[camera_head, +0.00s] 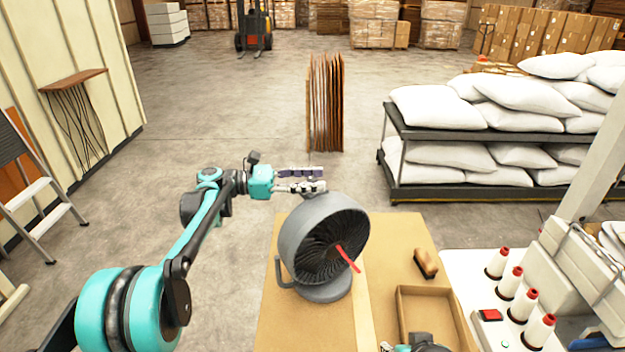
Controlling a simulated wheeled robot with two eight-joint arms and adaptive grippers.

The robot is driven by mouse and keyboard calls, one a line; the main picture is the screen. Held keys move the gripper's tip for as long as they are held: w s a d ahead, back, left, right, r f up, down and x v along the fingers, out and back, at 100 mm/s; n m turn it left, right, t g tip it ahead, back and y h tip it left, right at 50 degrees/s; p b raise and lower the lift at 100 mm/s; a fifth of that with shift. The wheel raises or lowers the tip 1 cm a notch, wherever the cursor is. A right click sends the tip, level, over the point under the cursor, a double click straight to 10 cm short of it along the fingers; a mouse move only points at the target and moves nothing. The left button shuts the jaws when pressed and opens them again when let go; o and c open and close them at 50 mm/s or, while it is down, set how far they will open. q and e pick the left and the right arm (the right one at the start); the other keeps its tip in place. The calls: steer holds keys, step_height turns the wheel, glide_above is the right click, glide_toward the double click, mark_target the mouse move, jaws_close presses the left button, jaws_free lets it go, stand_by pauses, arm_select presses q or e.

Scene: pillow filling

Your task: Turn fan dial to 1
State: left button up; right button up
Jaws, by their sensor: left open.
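A round grey fan (303,221) stands on the table, its grille facing front right. A red strip (347,258) sticks out from the grille's middle. I cannot make out the fan's dial or its setting. My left gripper (302,180) is open, its two fingers pointing right just behind and above the fan's top rim. Nothing shows between the fingers. I cannot tell whether the lower finger touches the fan. Only a small part of my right gripper (415,345) shows at the bottom edge, and its jaws cannot be judged.
The tan table (400,235) also bears a brown brush (426,263) and an open cardboard tray (432,292). A sewing machine (575,255) with thread cones (509,283) stands at the right. A rack of white pillows (450,190) is behind.

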arm_select(q)
steer(key=s+a, duration=0.1)
steer(key=a, duration=1.1)
